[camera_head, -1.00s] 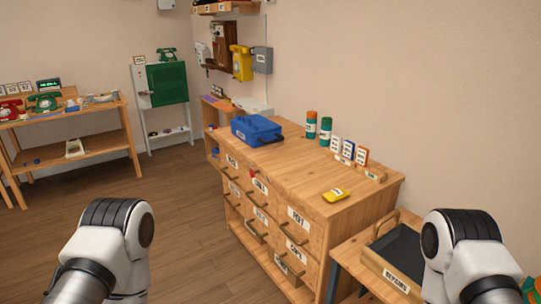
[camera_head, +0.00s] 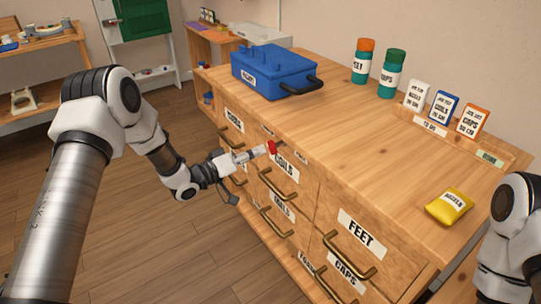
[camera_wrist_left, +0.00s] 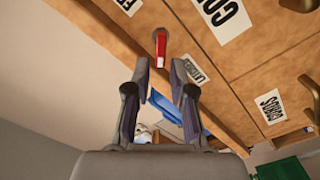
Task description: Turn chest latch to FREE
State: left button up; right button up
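The chest latch is a small red lever (camera_head: 272,147) on the front of the wooden chest (camera_head: 330,150), near the top edge above the COILS drawer. In the left wrist view the red latch (camera_wrist_left: 160,46) stands just beyond the fingertips, with a pale end towards me. A small label (camera_wrist_left: 195,70) beside it appears to read LATCHED. My left gripper (camera_head: 262,151) is at the chest front by the latch. The left wrist view shows its fingers (camera_wrist_left: 160,66) open, with a gap between them and nothing held. Contact with the latch cannot be told. My right gripper is out of view.
Brass drawer handles (camera_head: 347,256) stick out below the latch. On the chest top are a blue case (camera_head: 272,70), two bottles (camera_head: 391,73), several cards (camera_head: 443,106) and a yellow packet (camera_head: 449,206). Open floor (camera_head: 150,250) lies left of the chest.

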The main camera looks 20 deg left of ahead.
aim_at(270, 145)
pick_arm(q)
jog(key=x, duration=0.5)
jog(key=shift+f, duration=0.15)
grip_shut()
